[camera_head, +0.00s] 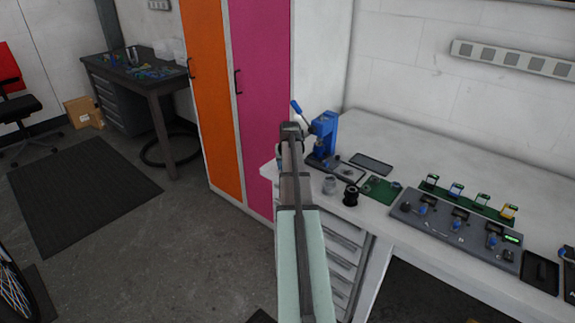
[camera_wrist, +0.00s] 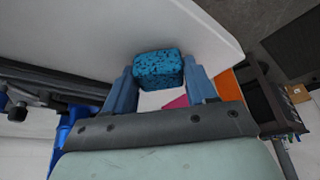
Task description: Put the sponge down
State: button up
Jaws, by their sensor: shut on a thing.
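A blue sponge with dark speckles (camera_wrist: 158,66) sits between the two blue-grey fingers of my gripper (camera_wrist: 161,88) in the wrist view. My gripper is shut on it. A white worktop (camera_wrist: 95,22) fills the area behind the sponge in that view; I cannot tell whether the sponge touches it. In the head view, my arm reaches forward to the near left corner of the white workbench (camera_head: 420,150). The end of my arm hides the sponge and most of my gripper there.
A blue hand press (camera_head: 324,136) stands just right of my arm. Small grey and black parts (camera_head: 350,195), a green board (camera_head: 380,190) and a grey fixture panel (camera_head: 455,230) occupy the bench front. The bench's rear is clear. Orange and pink lockers (camera_head: 262,90) stand left.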

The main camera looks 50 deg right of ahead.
jog(key=shift+f, duration=0.2)
jog(key=o, duration=1)
jog(key=v, duration=1.2)
jog(key=shift+w+r, duration=0.1)
jog(key=shift+r, duration=0.05)
